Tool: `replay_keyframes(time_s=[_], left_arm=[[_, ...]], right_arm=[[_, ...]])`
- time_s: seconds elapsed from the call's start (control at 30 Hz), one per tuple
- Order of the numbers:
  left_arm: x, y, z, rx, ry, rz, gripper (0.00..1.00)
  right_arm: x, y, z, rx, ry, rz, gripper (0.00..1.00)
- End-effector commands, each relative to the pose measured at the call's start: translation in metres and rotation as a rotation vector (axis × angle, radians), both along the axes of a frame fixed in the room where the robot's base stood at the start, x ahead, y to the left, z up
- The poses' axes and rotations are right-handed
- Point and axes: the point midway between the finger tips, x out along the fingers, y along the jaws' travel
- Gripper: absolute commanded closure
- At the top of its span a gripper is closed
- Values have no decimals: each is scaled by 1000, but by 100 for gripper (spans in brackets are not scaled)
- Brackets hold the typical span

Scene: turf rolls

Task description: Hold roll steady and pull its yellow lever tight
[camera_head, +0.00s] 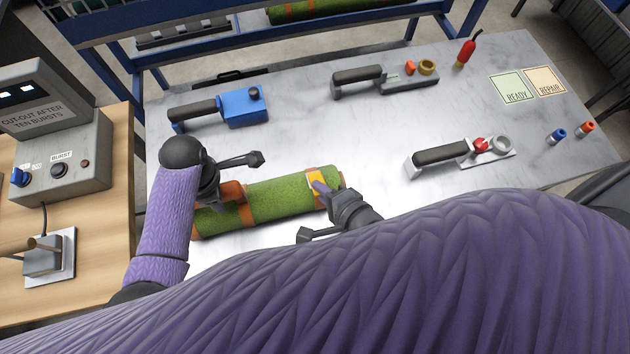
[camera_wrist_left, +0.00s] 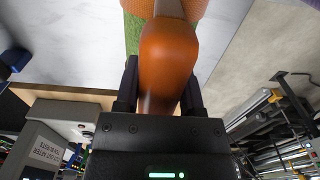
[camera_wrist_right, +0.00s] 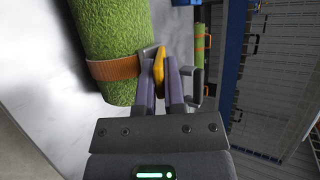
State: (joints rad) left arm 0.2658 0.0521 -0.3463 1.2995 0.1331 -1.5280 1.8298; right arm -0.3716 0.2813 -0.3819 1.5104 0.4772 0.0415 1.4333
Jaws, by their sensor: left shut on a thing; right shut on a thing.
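The green turf roll (camera_head: 279,198) lies on the grey table with orange straps around it. It also shows in the right wrist view (camera_wrist_right: 112,35). My left gripper (camera_head: 222,188) is shut on an orange handle (camera_wrist_left: 168,60) at the roll's left part. My right gripper (camera_head: 330,192) is at the roll's right end, shut on the yellow lever (camera_head: 316,183). In the right wrist view the yellow lever (camera_wrist_right: 158,68) sits between the fingers, beside an orange strap (camera_wrist_right: 115,68). My right arm hides the table's near part.
A blue tool (camera_head: 245,107) with a dark handle lies behind the roll. Two more handled tools (camera_head: 385,78) (camera_head: 460,155) lie farther back and to the right. A red bottle (camera_head: 466,53) and READY and REPAIR cards (camera_head: 512,88) are at the far right. A control box (camera_head: 60,160) stands on the wooden table at left.

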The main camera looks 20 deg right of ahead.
Motion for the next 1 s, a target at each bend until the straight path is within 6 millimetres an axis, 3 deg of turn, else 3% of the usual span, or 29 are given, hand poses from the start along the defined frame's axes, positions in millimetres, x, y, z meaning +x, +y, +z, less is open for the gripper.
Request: replay_keyframes(time_s=[0.4, 0.87, 0.9, 1.0], left_arm=[[-1, -3, 0, -5, 3, -5, 100], [-1, -3, 0, -6, 2, -5, 100], [-1, -3, 0, -6, 2, -5, 100], [-1, -3, 0, -6, 1, -4, 100]], right_arm=[[-5, 2, -9, -8, -132, 2, 100], [-6, 1, -9, -9, -148, 3, 100], [-6, 1, -9, -9, -148, 3, 86], [-5, 1, -9, -8, -148, 2, 65]])
